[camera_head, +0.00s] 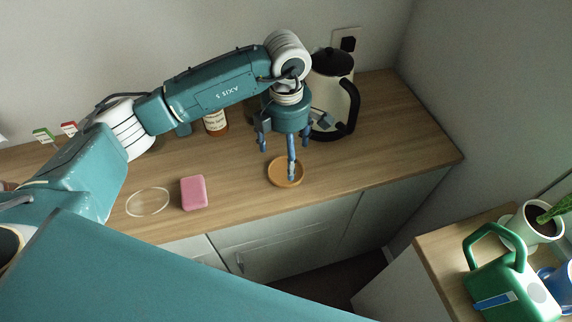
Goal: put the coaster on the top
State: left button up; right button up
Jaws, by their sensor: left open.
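A round orange-brown coaster (277,174) lies flat on the wooden counter top (235,180), near the middle of the view. My left gripper (287,158) points down over it with its fingers spread and nothing between them. One finger covers part of the coaster; I cannot tell whether it touches. A pale thin ring (148,202) shows on the counter at the left, with bare wood inside it. My right gripper is not in view.
A pink block (194,193) lies between the ring and the coaster. A white and black kettle (335,90) stands right behind the gripper, and a labelled bottle (216,122) by the wall. A green watering can (508,290) and a potted plant (532,224) stand at the lower right.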

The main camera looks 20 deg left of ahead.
pick_arm(q)
notch_tip(320, 180, up, 6)
jog(key=b, duration=0.1)
jog(key=shift+r, duration=0.25)
dwell(0.4)
